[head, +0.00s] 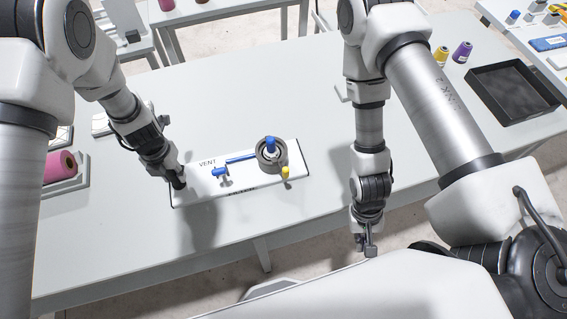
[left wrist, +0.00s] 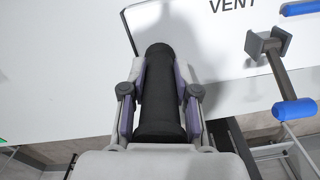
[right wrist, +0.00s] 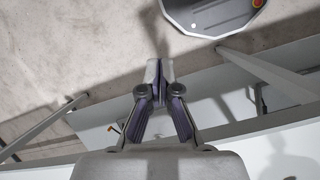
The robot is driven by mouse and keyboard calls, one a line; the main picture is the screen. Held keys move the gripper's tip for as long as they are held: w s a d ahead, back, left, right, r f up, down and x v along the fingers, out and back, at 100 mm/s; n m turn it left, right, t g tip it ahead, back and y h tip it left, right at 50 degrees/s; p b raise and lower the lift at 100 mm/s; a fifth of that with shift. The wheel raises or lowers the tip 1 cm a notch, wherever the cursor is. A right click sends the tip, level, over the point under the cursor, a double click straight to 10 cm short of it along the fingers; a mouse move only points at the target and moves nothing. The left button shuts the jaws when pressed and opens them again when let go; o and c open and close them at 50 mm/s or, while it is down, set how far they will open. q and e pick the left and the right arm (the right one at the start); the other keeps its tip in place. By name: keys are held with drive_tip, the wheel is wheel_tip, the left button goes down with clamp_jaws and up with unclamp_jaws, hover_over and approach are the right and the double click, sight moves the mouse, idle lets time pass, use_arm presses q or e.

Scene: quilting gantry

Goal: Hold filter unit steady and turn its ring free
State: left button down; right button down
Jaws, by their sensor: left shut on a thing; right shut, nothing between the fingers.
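The filter unit (head: 205,191) is a white plate marked VENT, lying flat on the table; part of it shows in the left wrist view (left wrist: 215,50). A round grey ring (head: 264,165) sits around a blue-topped part (head: 270,146) near its right end, with a yellow knob (head: 286,171) beside it. A blue-handled valve (head: 221,173) stands left of the ring. My left gripper (head: 178,180) is shut on a black cylindrical handle (left wrist: 160,85) at the plate's left end. My right gripper (head: 369,247) is shut and empty, in front of the table edge, away from the ring.
A pink spool (head: 61,165) lies at the table's left. Purple (head: 462,52) and yellow (head: 441,55) spools and a black tray (head: 513,93) stand at the right. The table behind the plate is largely clear. The right wrist view shows mostly floor (right wrist: 70,60).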

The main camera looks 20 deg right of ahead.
drive_tip(key=w+r+m+y, duration=0.2)
drive_tip(key=w+m, duration=0.1)
drive_tip(key=w, duration=0.1)
drive_tip(key=w+a+r+m+g+y, duration=0.1)
drive_tip(key=w+r+m+y, duration=0.1)
drive_tip(key=w+r+m, duration=0.1)
drive_tip(key=w+r+m+y, duration=0.2)
drive_tip(key=w+r+m, duration=0.1)
drive_tip(key=w, duration=0.3)
drive_tip(key=shift+a+m+g+y, duration=0.3)
drive_tip(key=shift+a+m, duration=0.1)
drive_tip(key=shift+m, duration=0.1)
drive_tip(key=w+d+r+m+t+y, duration=0.2)
drive_tip(key=w+d+r+t, duration=0.15)
drive_tip(key=w+r, duration=0.55)
drive_tip(key=a+f, duration=0.8)
drive_tip(key=a, duration=0.3)
drive_tip(key=shift+s+a, duration=0.15)
drive_tip(key=shift+s, duration=0.25)
